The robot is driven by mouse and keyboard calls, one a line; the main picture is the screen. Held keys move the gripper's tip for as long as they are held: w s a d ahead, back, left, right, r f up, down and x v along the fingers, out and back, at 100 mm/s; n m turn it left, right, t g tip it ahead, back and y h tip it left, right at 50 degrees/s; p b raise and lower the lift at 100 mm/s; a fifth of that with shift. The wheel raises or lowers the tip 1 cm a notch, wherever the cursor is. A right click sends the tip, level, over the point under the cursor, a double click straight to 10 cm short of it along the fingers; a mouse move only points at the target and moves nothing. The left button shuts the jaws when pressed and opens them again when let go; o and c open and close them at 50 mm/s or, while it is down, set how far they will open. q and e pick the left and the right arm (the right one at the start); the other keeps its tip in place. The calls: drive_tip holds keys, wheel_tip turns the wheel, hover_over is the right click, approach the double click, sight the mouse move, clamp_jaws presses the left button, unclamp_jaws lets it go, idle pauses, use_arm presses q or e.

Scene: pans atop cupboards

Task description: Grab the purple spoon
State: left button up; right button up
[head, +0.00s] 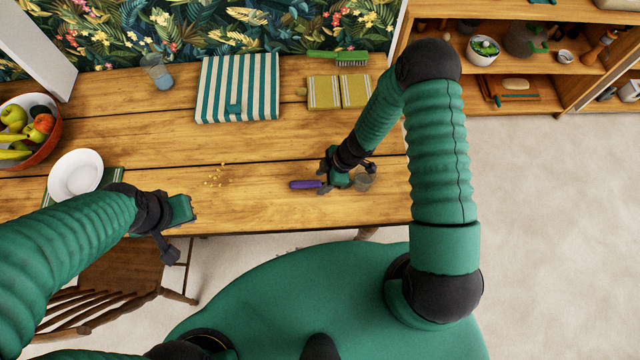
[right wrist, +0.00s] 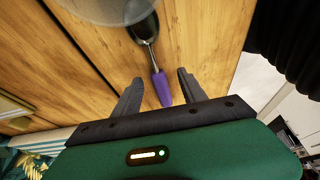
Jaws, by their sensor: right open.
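The purple spoon (head: 304,185) lies on the wooden table near its front edge; its purple handle points left and my right gripper hides part of the rest. In the right wrist view the purple handle (right wrist: 161,88) reaches between the two fingers, and the dark spoon bowl points away. My right gripper (head: 345,180) is over the spoon; in the right wrist view it (right wrist: 160,86) is open, with a gap on each side of the handle. My left gripper (head: 181,228) hangs by the table's front edge, away from the spoon; its jaw opening is unclear.
A clear glass (head: 367,183) stands close beside my right gripper. Small crumbs (head: 215,175) lie left of the spoon. A chair (head: 110,275) stands below the table.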

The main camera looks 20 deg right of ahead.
drive_tip(key=shift+a+f, duration=0.25)
drive_tip(key=shift+f, duration=0.3)
drive_tip(key=shift+w+f, duration=0.1)
drive_tip(key=shift+w, duration=0.05)
drive_tip(key=shift+d, duration=0.45)
drive_tip(key=shift+c, duration=0.6)
drive_tip(key=shift+d, duration=0.25)
drive_tip(key=c, duration=0.5)
drive_tip(key=shift+a, duration=0.15)
clamp_jaws()
drive_tip(key=shift+a, duration=0.35)
use_arm(q)
drive_tip(key=shift+w+f, duration=0.15)
drive_tip(key=shift+d, duration=0.15)
